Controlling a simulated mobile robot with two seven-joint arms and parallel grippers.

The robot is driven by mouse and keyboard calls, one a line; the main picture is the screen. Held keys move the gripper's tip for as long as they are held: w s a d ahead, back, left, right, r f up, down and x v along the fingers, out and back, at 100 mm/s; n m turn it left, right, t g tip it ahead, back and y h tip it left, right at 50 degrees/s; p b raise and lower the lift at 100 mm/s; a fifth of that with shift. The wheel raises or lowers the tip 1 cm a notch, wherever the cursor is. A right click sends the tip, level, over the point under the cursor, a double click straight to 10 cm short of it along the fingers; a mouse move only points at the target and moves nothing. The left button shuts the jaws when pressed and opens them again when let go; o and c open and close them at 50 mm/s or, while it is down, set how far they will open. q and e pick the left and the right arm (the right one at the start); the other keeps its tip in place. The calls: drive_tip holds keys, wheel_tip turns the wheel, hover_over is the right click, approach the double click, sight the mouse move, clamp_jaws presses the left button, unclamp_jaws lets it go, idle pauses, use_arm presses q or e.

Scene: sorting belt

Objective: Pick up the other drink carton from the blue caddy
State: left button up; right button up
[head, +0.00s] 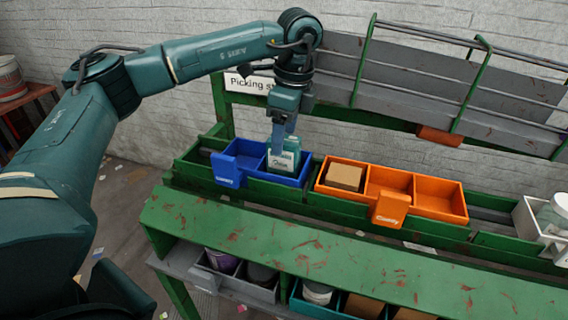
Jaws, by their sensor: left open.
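The blue caddy (228,172) sits on the green bench at the centre left. A drink carton (282,162), teal and white, stands in its right compartment. No carton shows in the part of the left compartment that I can see. My left gripper (283,146) points down over the right compartment, with its fingers at the carton's upper part. It is open; whether the fingers touch the carton I cannot tell. My right gripper is not in view.
An orange caddy (389,208) stands close on the right, with a brown box (345,177) in its left compartment. A white container (526,215) with a jar is at the far right. Bins fill the shelf below. A grey sloped rack rises behind.

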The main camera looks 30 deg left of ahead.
sight(284, 160)
use_arm(q)
drive_tip(key=f, duration=0.4)
drive_tip(key=shift+a+f, duration=0.2)
drive_tip(key=shift+a, duration=0.05)
drive_tip(key=shift+c, duration=0.3)
drive_tip(key=c, duration=1)
